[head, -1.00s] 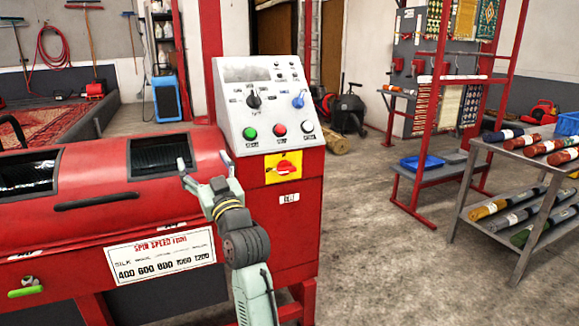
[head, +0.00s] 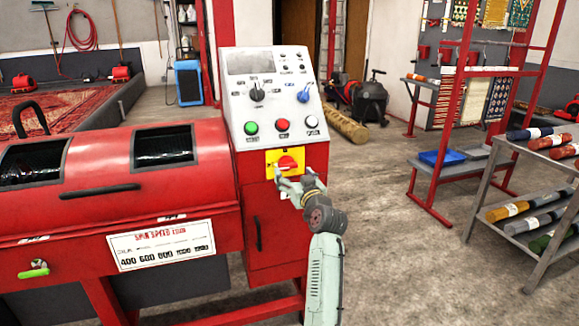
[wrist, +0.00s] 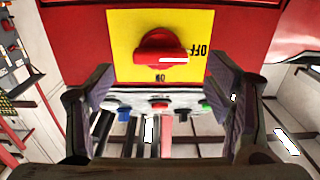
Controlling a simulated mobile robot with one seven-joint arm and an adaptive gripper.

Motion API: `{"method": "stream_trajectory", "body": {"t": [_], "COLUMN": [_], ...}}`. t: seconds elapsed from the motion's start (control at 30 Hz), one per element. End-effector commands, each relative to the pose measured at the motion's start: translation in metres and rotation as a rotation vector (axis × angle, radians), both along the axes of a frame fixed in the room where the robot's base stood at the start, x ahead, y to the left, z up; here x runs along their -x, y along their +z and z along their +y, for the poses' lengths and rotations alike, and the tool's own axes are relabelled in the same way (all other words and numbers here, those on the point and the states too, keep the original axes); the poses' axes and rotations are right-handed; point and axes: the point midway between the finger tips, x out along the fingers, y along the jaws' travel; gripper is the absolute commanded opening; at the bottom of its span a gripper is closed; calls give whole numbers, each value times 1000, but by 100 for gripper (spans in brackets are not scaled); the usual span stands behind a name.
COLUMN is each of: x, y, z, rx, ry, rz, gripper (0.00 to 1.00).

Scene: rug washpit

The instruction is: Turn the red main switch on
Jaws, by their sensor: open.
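The red main switch (head: 287,163) is a rotary knob on a yellow plate (head: 271,157) on the front of the red machine cabinet. In the wrist view the knob (wrist: 160,50) lies sideways, its white mark toward the word OFF at the right of the yellow plate (wrist: 125,30); ON is below it. My gripper (head: 300,175) is open and empty, just in front of the plate's lower part in the head view. In the wrist view its fingers stand either side below the knob and do not appear to touch it.
Above the switch, a sloped panel (head: 240,102) carries green, red and white buttons, a black selector and a blue one. The red washer drum (head: 110,180) is at left. A rack (head: 455,170) and a table of rolls (head: 540,180) stand right, with open floor between.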

Motion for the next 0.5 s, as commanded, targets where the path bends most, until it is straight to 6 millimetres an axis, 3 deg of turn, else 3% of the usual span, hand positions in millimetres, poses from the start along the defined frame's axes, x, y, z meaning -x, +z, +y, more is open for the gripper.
{"method": "stream_trajectory", "body": {"t": [0.2,0.5], "x": [-33,-46], "y": [2,0], "z": [12,16], "rx": [-1,0], "ry": [1,0], "rz": [0,-1], "gripper": [73,73]}}
